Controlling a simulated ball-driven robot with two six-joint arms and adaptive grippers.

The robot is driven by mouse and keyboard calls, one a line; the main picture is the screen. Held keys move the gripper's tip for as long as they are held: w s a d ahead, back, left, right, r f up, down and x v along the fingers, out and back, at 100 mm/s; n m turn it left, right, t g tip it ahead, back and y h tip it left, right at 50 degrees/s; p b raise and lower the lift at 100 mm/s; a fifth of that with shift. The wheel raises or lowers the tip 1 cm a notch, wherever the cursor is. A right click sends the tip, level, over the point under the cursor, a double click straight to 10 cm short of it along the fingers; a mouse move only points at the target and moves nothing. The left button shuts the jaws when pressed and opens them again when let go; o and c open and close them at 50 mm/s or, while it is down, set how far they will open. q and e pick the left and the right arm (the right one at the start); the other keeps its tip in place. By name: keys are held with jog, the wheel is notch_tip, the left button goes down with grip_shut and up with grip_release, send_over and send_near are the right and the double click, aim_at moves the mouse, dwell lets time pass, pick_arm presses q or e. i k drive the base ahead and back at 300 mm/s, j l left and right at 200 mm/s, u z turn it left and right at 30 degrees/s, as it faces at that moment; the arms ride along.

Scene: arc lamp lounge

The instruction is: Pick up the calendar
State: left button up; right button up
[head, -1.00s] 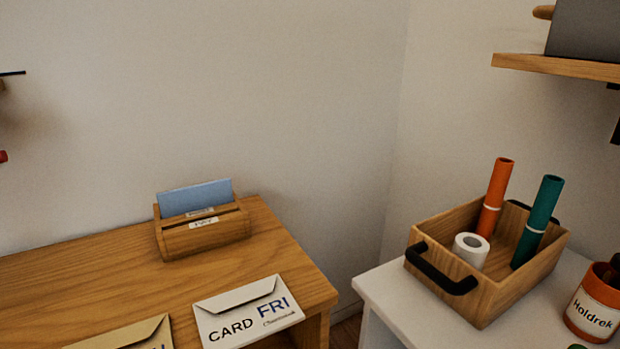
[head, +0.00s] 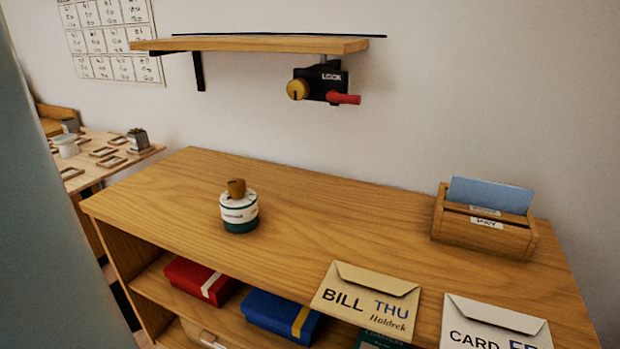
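A white sheet with a grid of small printed pictures or marks, which looks like a calendar (head: 112,40), hangs flat on the wall at the upper left of the head view. Its top runs out of the picture, and its marks are too small to read. It hangs behind and to the left of the wooden wall shelf. Neither of my grippers shows in the view.
A wooden shelf unit (head: 300,205) fills the middle, bearing a small jar (head: 239,210), a letter holder (head: 485,222) and two envelopes (head: 366,298). A wall shelf (head: 250,44) with a lock device (head: 321,85) juts above. A table (head: 92,176) with small frames stands far left.

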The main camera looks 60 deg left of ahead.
aim_at(239, 216)
jog(key=u, duration=0.4)
jog(key=j+u, duration=0.1)
jog(key=u, duration=1.2)
jog(key=i+u, duration=0.1)
jog(key=u, duration=0.3)
jog(key=i+j+z, duration=0.2)
jog(key=j, duration=0.35)
jog(key=j+z, duration=0.15)
jog(key=j, duration=0.45)
jog(key=k, duration=0.05)
